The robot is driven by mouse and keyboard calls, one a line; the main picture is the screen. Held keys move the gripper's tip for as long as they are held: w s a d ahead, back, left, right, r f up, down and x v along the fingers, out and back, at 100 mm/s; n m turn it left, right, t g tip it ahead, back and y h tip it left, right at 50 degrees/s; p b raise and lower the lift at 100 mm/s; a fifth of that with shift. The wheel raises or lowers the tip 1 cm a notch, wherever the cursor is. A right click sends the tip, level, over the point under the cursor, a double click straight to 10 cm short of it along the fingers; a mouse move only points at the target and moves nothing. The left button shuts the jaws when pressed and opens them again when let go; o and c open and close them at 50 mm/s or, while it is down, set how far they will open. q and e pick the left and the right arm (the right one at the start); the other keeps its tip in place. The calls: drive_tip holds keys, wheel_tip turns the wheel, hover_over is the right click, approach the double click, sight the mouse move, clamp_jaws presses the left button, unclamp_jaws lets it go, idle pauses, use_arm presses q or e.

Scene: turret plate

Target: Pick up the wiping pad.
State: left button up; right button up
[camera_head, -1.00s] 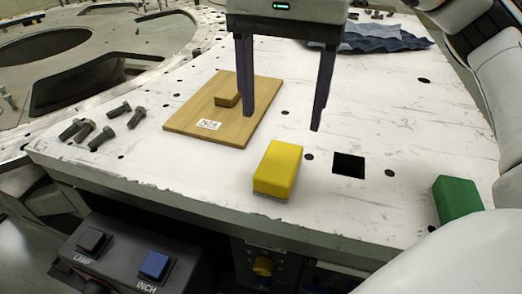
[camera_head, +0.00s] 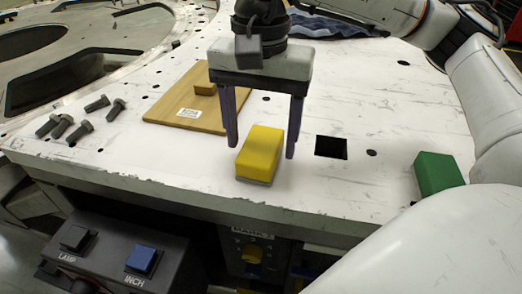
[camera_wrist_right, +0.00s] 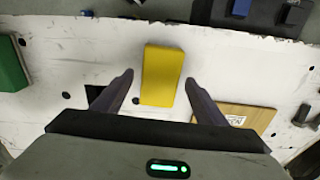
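A yellow block-shaped pad (camera_head: 260,152) with a thin grey underside lies on the white plate (camera_head: 325,190) near its front edge. It also shows in the right wrist view (camera_wrist_right: 162,75), between the two fingers. My right gripper (camera_head: 261,151) is open, pointing down, with one finger on each side of the yellow pad. In the right wrist view, a gap shows between the pad and each finger. The pad rests on the plate and is not gripped. My left gripper is not in view.
A green block (camera_head: 437,174) lies to the right, near my right arm. A square hole (camera_head: 331,148) is right of the pad. A wooden board (camera_head: 165,110) with a small wooden block lies behind left. Several bolts lie at left. A control box (camera_head: 105,262) stands below the front edge.

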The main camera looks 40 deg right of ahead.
sight(261, 144)
drive_tip(key=c, duration=1.1)
wheel_tip(261, 144, up, 10)
drive_tip(key=p, duration=0.1)
drive_tip(key=shift+p, duration=0.3)
drive_tip(key=o, duration=0.3)
drive_tip(key=shift+c, duration=0.2)
